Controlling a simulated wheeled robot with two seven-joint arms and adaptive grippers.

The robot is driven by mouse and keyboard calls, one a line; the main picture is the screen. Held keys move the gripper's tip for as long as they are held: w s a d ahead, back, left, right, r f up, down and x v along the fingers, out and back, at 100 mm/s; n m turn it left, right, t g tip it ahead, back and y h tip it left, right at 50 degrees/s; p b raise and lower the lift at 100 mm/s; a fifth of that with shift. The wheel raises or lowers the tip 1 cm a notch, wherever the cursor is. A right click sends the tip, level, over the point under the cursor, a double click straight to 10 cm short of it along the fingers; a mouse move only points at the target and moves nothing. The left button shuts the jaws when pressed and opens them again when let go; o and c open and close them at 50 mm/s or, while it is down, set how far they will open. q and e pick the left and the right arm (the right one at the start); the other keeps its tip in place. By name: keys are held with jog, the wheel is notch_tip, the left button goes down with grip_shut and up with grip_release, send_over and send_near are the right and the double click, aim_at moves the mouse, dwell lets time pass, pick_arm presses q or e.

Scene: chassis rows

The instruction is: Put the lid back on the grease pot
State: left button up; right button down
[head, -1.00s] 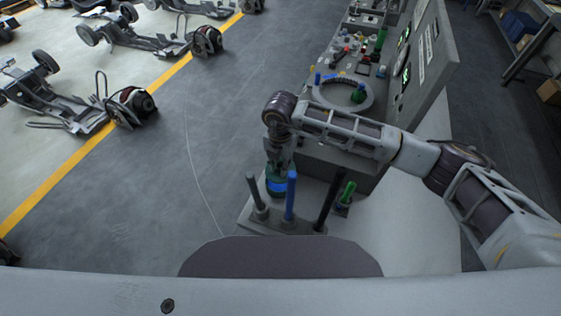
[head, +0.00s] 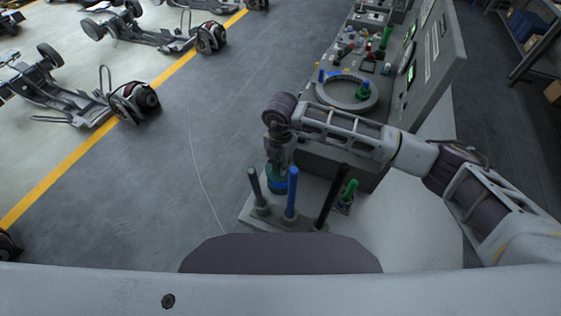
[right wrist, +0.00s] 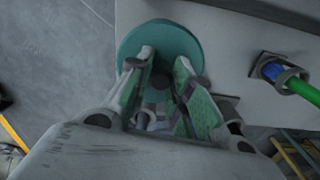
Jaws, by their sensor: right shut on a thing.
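The grease pot (head: 277,187), a small round container with a blue band, stands on the grey bench behind the upright posts, partly hidden by them and by my gripper. My right gripper (head: 278,164) is directly over it, pointing down. In the right wrist view my right gripper (right wrist: 158,88) is shut on the dark knob of the teal round lid (right wrist: 153,38). The lid is at or just above the pot's top; I cannot tell whether they touch. In the wrist view the lid hides the pot. My left gripper is out of view.
A blue post (head: 291,195), a grey post (head: 257,188) and a black post (head: 330,198) rise close to the pot on the near side. A green-handled tool (head: 347,194) stands to the right. A control panel (head: 428,65) and a grey ring (head: 347,92) lie beyond.

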jog(key=shift+f+b, duration=0.45)
jog(key=shift+f, duration=0.65)
jog(key=shift+f, duration=0.1)
jog(key=shift+f+b, duration=1.05)
jog(key=shift+b, duration=0.1)
dwell(1.5)
jog(key=c, duration=1.2)
grip_release()
